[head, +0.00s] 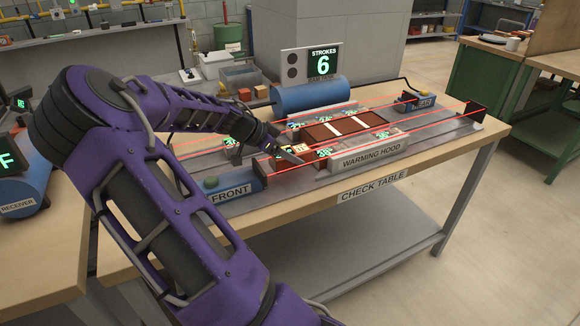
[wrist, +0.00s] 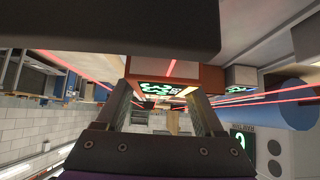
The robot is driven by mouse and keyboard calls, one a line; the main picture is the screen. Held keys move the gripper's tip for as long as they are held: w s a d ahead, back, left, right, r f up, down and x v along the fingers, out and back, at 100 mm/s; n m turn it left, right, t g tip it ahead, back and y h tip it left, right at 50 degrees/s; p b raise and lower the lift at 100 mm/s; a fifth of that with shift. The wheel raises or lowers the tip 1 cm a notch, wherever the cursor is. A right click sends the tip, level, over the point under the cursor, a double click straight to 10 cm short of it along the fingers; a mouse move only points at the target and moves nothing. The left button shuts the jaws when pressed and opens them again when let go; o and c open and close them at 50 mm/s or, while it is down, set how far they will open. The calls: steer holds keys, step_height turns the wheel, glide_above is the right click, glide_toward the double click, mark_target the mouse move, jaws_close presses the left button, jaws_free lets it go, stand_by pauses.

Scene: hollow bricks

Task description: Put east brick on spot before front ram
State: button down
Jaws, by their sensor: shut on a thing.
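My gripper (wrist: 162,100) is shut on an orange-brown brick (wrist: 200,76) with a green lit display on its near face, seen between the fingers in the wrist view. I take it for the east brick, though no name is legible on it. In the head view my gripper (head: 288,156) is low over the check table, just right of the front ram (head: 232,190), a blue body labelled FRONT with a dark plate at its right end. The held brick is mostly hidden there, so I cannot tell whether it touches the table. The spot before the ram is also obscured.
The warming hood sign (head: 371,153) stands right of my gripper, before dark red panels (head: 346,125) with white strips. The rear ram (head: 415,101) is at the far right. Red beams cross the table. A blue cylinder (head: 310,96) and a strokes board reading 6 (head: 323,64) stand behind.

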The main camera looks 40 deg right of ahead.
mark_target(290, 164)
steer(key=shift+f, duration=1.8)
jaws_free()
steer(key=p+v, duration=0.1)
steer(key=v, duration=1.1)
steer(key=shift+s, duration=0.1)
steer(key=shift+r, duration=0.1)
